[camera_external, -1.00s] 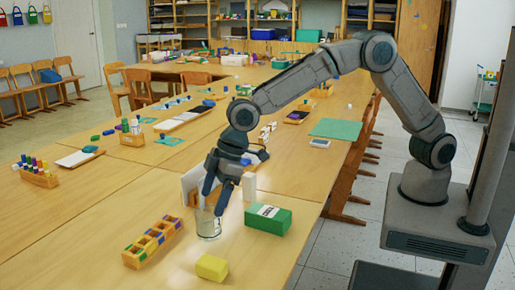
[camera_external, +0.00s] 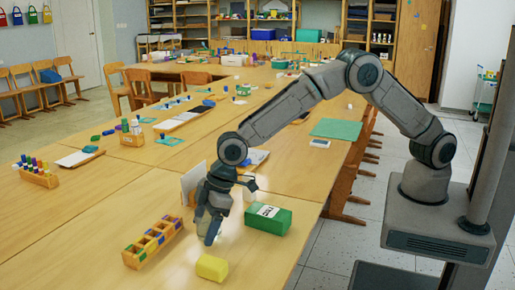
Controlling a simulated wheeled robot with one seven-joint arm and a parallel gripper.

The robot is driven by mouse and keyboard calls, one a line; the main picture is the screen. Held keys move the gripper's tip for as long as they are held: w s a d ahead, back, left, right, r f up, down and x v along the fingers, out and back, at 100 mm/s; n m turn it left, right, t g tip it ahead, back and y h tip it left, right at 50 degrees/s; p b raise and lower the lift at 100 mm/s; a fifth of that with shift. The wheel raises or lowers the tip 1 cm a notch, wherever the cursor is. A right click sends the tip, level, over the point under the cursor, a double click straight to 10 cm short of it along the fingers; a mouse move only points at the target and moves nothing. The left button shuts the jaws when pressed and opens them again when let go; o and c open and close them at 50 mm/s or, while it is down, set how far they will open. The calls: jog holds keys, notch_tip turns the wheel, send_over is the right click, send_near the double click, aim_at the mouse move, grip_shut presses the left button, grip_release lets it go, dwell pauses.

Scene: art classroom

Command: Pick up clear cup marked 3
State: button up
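The clear cup (camera_external: 205,229) stands on the near table and is mostly hidden by my gripper. Only faint parts of it show between and beside the fingers. Its mark cannot be read. My gripper (camera_external: 205,231) points down at the cup, with one finger at its left and one in front at its right. The fingers are apart, but I cannot tell whether they touch or grip the cup.
A green box (camera_external: 268,219) stands close at the right. A yellow block (camera_external: 211,267) lies in front. A wooden holder with several compartments (camera_external: 152,242) is at the left. A white upright panel (camera_external: 190,183) is just behind my gripper.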

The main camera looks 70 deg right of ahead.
jog(key=c, duration=0.8)
